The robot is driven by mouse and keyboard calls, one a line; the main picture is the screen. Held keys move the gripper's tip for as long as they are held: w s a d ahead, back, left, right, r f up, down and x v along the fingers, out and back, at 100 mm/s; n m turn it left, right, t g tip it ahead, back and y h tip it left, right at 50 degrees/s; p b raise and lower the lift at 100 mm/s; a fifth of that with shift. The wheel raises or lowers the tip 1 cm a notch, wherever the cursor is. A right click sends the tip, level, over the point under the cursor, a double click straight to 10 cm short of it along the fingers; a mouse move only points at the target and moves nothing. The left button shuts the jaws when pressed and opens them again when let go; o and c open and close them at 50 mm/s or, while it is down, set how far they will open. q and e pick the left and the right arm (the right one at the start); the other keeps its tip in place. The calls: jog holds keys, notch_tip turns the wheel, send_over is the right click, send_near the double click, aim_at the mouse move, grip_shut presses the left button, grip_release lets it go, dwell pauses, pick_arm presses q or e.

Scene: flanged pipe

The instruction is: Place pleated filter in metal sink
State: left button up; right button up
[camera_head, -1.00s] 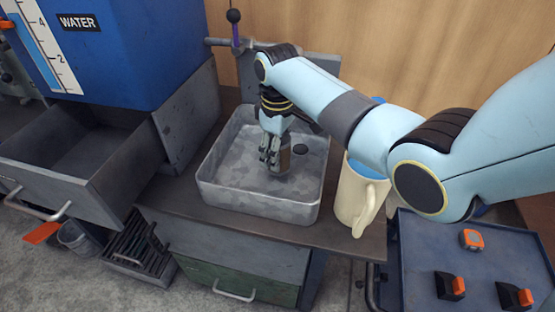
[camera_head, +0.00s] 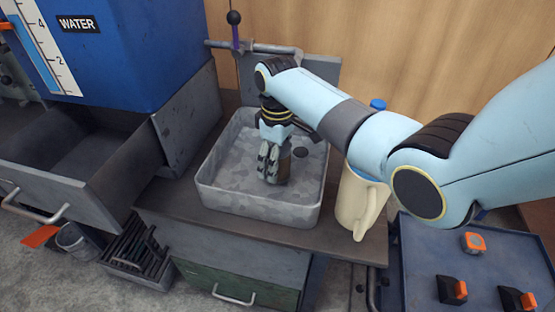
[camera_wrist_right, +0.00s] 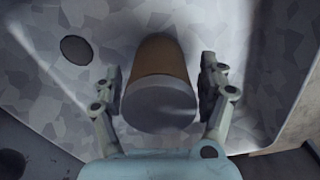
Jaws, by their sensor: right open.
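The metal sink (camera_head: 258,208) is a grey speckled basin on a brown bench top. My right gripper (camera_head: 271,165) points down inside it, left of the dark round drain. The pleated filter (camera_wrist_right: 160,88), a short cylinder with a brown side and a grey end, stands between the fingers in the right wrist view. The fingers are spread, with a visible gap on each side of it. In the head view the filter (camera_head: 284,169) is partly hidden behind the fingers and appears to rest on the sink floor. My left gripper is not in view.
A cream jug (camera_head: 357,205) stands close to the sink's right side. A tap pipe (camera_head: 262,47) with a black-knobbed lever is behind. A blue water tank (camera_head: 130,50) and open grey drawer (camera_head: 65,195) are left. A blue switch panel (camera_head: 430,255) is right.

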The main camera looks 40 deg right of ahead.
notch_tip(320, 180, up, 12)
jog(key=p, duration=0.3)
jog(key=shift+f, duration=0.1)
dwell(0.4)
